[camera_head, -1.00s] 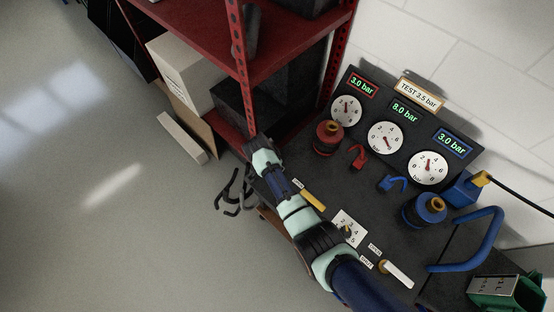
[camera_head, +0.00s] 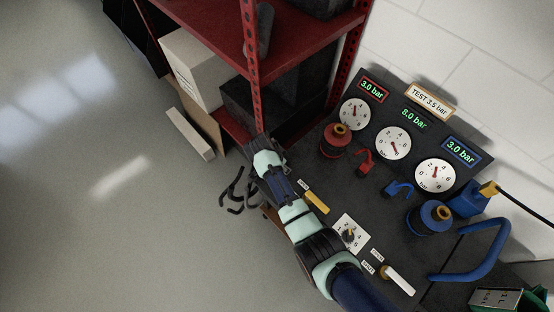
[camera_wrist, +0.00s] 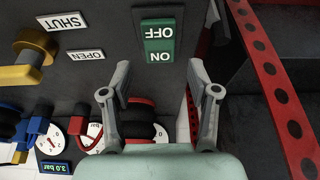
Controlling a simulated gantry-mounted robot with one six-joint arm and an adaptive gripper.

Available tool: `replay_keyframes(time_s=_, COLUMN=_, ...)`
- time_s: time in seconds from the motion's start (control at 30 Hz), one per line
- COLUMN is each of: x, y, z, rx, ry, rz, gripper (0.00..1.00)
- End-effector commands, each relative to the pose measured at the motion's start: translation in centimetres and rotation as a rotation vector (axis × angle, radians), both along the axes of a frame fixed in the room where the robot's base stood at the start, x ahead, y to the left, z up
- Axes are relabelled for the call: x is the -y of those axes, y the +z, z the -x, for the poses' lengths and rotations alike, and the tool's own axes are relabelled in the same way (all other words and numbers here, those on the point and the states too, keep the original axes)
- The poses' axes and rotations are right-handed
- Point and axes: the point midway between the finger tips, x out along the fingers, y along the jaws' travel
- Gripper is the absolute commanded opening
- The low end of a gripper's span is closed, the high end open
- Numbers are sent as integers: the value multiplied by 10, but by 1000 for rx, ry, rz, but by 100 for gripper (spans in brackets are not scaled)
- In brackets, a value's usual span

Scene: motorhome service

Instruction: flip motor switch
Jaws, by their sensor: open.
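The motor switch (camera_wrist: 158,44) is a green rocker marked OFF and ON on the dark panel, upside down at the top centre of the wrist view. My gripper (camera_wrist: 160,84) is open and empty, with its grey fingertips apart and lower in the picture than the switch. I cannot tell how far the fingertips are from the panel or which side of the rocker is pressed. In the head view my gripper (camera_head: 237,190) hangs at the panel's left edge, over the floor side. The switch is not visible in the head view.
A red perforated shelf post (camera_wrist: 272,70) stands close to the right of my gripper. A yellow-handled valve (camera_wrist: 28,62) sits at left between SHUT and OPEN labels. The panel also bears gauges (camera_head: 393,143), a red regulator (camera_head: 335,141) and a blue regulator (camera_head: 428,217). The floor at left is mostly clear.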

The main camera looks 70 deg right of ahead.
Motion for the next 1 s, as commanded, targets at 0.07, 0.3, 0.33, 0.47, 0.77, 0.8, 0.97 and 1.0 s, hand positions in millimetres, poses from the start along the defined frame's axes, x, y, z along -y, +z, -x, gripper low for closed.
replay_keyframes(time_s=0.07, x=-7, y=19, z=-4, rx=4, ry=4, rz=3, gripper=60)
replay_keyframes(time_s=0.3, x=-25, y=71, z=-12, rx=3, ry=2, rz=1, gripper=60)
replay_keyframes(time_s=0.33, x=-27, y=76, z=-13, rx=2, ry=2, rz=2, gripper=60)
replay_keyframes(time_s=0.47, x=-31, y=88, z=-14, rx=0, ry=1, rz=1, gripper=60)
replay_keyframes(time_s=0.77, x=-32, y=91, z=-14, rx=0, ry=1, rz=0, gripper=60)
replay_keyframes(time_s=0.8, x=-32, y=91, z=-14, rx=0, ry=1, rz=0, gripper=60)
replay_keyframes(time_s=0.97, x=-32, y=91, z=-14, rx=0, ry=1, rz=0, gripper=60)
replay_keyframes(time_s=1.0, x=-32, y=91, z=-14, rx=0, ry=1, rz=0, gripper=60)
